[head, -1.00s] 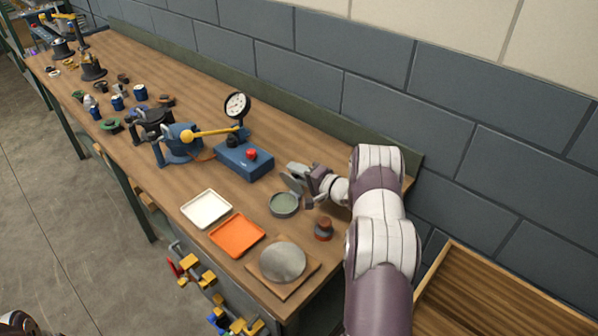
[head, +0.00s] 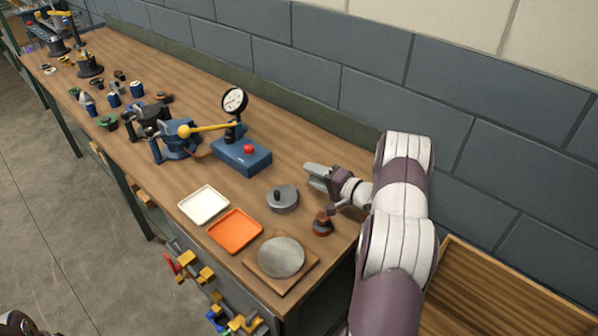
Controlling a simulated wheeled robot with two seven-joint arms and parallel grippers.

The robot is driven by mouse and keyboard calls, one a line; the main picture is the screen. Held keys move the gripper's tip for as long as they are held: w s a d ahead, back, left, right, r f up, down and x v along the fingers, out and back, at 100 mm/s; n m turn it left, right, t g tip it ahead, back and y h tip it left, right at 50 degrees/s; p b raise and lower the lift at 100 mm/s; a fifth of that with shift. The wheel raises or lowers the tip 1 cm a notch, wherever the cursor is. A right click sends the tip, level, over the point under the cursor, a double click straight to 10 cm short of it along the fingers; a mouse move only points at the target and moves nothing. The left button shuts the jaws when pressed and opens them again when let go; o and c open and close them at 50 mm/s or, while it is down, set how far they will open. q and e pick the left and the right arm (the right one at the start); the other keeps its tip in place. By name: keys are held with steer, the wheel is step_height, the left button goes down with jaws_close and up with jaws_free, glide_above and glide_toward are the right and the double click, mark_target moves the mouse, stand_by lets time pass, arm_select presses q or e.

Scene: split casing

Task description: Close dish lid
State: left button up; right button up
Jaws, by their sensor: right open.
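The round metal dish (head: 284,207) stands on the workbench, left of my right gripper. Its flat grey lid (head: 289,193) lies over the top with a dark knob showing, and the inside of the dish is hidden. My right gripper (head: 312,177) is open and empty, just behind and to the right of the dish, apart from the lid. My left gripper is not in view.
A small red-brown knobbed object (head: 322,225) stands close to the right wrist. White (head: 203,205) and orange (head: 235,232) trays and a round metal plate (head: 281,257) lie in front. A blue gauge box (head: 241,157) stands at the left rear.

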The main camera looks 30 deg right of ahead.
steer(key=v, duration=0.5)
steer(key=shift+s, duration=0.1)
steer(key=w+a+r+n+g+h, duration=0.1)
steer(key=a+r+n+g+h, duration=0.15)
steer(key=a, duration=0.35)
steer(key=a+r+n+g+h, duration=0.1)
steer(key=a+n+g+h, duration=0.3)
steer(key=a, duration=0.3)
steer(key=s+a+n+g, duration=0.3)
steer(key=s+a, duration=0.3)
steer(key=s, duration=0.4)
steer(key=s+a+n+g+y, duration=0.1)
steer(key=s+a+n+g, duration=0.2)
steer(key=s+a, duration=0.4)
steer(key=s+g, duration=0.1)
steer(key=s, duration=0.2)
steer(key=shift+a+r, duration=0.3)
steer(key=shift+r, duration=0.1)
